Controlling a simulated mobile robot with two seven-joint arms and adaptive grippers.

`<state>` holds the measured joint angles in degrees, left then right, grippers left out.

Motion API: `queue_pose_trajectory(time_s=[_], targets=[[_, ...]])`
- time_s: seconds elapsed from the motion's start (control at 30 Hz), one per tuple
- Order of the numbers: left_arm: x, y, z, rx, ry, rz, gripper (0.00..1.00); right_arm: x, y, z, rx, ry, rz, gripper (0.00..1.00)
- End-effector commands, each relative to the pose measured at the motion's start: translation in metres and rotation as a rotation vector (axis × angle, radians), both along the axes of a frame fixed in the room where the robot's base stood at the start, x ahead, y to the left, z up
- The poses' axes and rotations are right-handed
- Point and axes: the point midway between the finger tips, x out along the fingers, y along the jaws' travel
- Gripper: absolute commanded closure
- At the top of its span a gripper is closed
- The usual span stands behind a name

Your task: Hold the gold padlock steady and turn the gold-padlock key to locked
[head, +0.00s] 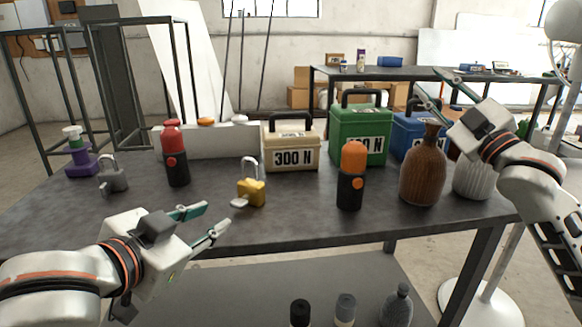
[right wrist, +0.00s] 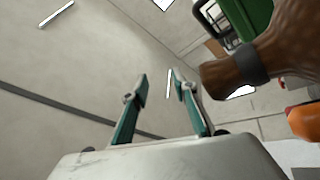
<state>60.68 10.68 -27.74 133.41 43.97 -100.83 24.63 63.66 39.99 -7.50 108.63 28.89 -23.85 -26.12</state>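The gold padlock (head: 254,193) stands on the dark table, its silver shackle pointing up. Its pale key (head: 239,203) sticks out at the lower front left of the body; its turn angle is too small to read. My left gripper (head: 217,214) is open and empty, in front of and to the left of the padlock, its fingers pointing towards it without touching. My right gripper (head: 428,79) is raised at the right, above the brown bottle and far from the padlock. It is open and empty, as its parted fingers in the right wrist view (right wrist: 158,84) show.
A grey padlock (head: 112,178) and a red-topped black bottle (head: 175,157) stand left. A cream 300 N box (head: 291,153) is behind. An orange-topped bottle (head: 352,180), a brown bottle (head: 423,175), a ribbed white vase (head: 472,182) and a green box (head: 360,125) stand right.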

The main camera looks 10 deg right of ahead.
Motion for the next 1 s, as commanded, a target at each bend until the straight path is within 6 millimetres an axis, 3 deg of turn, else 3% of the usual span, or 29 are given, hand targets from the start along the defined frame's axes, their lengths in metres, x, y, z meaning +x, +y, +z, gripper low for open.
queue_pose_trajectory(time_s=[0.03, 0.1, 0.37, 0.5, 0.7, 0.8, 1.0], targets=[[0.000, 0.000, 0.000, 0.000, 0.000, 0.000, 0.72, -0.004, 0.028, 0.000, 0.041, 0.000, 0.077, 0.72], [0.000, 0.000, 0.000, 0.000, 0.000, 0.000, 0.72, -0.011, 0.065, -0.001, 0.107, 0.007, 0.188, 0.72], [0.000, 0.000, 0.000, 0.000, 0.000, 0.000, 0.72, -0.048, 0.200, -0.007, 0.388, 0.121, 0.622, 0.72], [0.000, 0.000, 0.000, 0.000, 0.000, 0.000, 0.72, -0.047, 0.260, -0.040, 0.561, 0.366, 0.805, 0.72], [0.000, 0.000, 0.000, 0.000, 0.000, 0.000, 0.72, -0.031, 0.301, -0.107, 0.715, 0.751, 0.875, 0.72], [0.000, 0.000, 0.000, 0.000, 0.000, 0.000, 0.72, -0.029, 0.312, -0.130, 0.760, 0.878, 0.884, 0.72], [0.000, 0.000, 0.000, 0.000, 0.000, 0.000, 0.72, -0.029, 0.324, -0.149, 0.798, 0.987, 0.889, 0.72]])
